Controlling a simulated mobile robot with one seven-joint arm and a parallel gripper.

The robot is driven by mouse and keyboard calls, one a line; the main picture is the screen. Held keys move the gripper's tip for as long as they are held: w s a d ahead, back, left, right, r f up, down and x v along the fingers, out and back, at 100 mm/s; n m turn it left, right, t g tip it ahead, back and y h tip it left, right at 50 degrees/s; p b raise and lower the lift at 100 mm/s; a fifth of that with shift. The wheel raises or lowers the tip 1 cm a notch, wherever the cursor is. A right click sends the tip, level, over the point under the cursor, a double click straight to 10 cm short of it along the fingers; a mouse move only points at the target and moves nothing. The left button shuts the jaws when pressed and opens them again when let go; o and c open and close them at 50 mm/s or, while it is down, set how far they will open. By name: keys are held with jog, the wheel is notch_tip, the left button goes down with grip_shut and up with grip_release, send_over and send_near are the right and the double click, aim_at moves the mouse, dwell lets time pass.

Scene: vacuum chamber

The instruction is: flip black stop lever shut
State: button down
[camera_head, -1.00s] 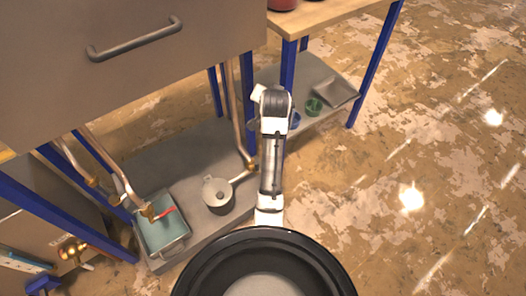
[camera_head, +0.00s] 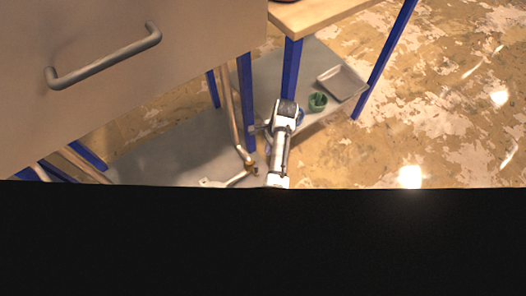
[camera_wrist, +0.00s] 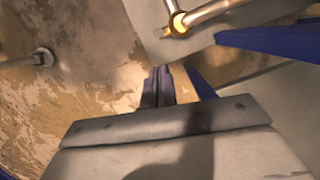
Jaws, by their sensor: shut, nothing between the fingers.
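I cannot make out the black stop lever in either view. A copper pipe (camera_head: 232,118) runs down to a brass fitting (camera_head: 249,163) beside my arm in the head view. In the wrist view a brass fitting (camera_wrist: 180,22) with a pale pipe (camera_wrist: 215,10) shows at the top; I cannot tell if it is the same one. My gripper (camera_wrist: 160,70) shows as two dark fingers close together, shut and empty, pointing toward the floor area below that fitting and apart from it. In the head view the gripper itself cannot be made out.
A large grey cabinet with a bar handle (camera_head: 105,58) stands at the left. Blue legs (camera_head: 247,100) and a low grey shelf (camera_head: 175,145) lie under it. A green cup (camera_head: 317,102) and grey tray (camera_head: 343,82) sit on the right shelf. Floor at right is clear.

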jog(key=shift+w, duration=0.15)
jog(key=b+x, duration=0.1)
jog(key=x, duration=0.9)
dwell(0.5)
jog(key=shift+s+a+r+h+p, duration=0.15)
jog(key=shift+s+a+h+p, duration=0.15)
jog(key=shift+h+p, duration=0.15)
